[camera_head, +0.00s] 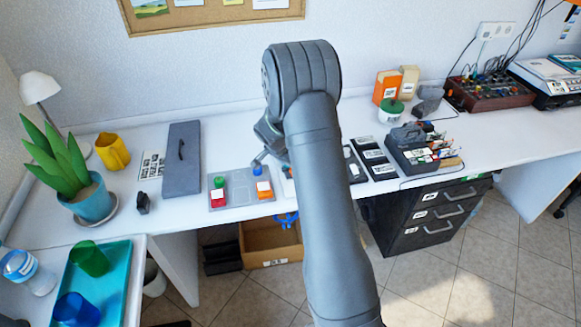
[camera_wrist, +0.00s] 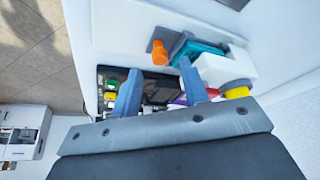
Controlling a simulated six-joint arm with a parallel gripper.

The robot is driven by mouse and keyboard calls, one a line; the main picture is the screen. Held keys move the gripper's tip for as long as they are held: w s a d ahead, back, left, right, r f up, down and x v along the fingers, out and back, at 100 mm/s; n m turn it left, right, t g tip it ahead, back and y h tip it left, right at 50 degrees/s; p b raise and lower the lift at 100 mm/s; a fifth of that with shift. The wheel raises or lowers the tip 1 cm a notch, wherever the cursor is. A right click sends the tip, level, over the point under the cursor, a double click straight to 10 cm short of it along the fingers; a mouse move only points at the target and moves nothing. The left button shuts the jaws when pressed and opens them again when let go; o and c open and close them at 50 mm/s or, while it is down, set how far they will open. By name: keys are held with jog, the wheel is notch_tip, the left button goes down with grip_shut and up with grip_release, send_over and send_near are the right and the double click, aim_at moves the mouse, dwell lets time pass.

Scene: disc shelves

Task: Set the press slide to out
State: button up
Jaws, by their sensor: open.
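In the wrist view, a white block-like device (camera_wrist: 225,70) with a teal part (camera_wrist: 196,50) stands beyond my fingertips. An orange knob (camera_wrist: 159,52) sticks out on its left and a yellow round part (camera_wrist: 237,92) sits at its right. This may be the press; I cannot tell for sure which part is its slide or how it is set. My gripper (camera_wrist: 158,84) is open, its two blue-grey fingers apart, with no object clearly held. In the head view my arm hides the device and most of the gripper.
A dark tray (camera_wrist: 149,96) with small coloured pieces lies by the fingers. In the head view, a grey board (camera_head: 240,188) with coloured blocks, a grey panel (camera_head: 182,160), a yellow mug (camera_head: 112,151) and a grey organiser (camera_head: 409,152) stand on the white desk. An open box (camera_head: 270,240) is below.

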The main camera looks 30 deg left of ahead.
jog(key=shift+x, duration=1.45)
jog(key=shift+d, duration=0.1)
grip_shut()
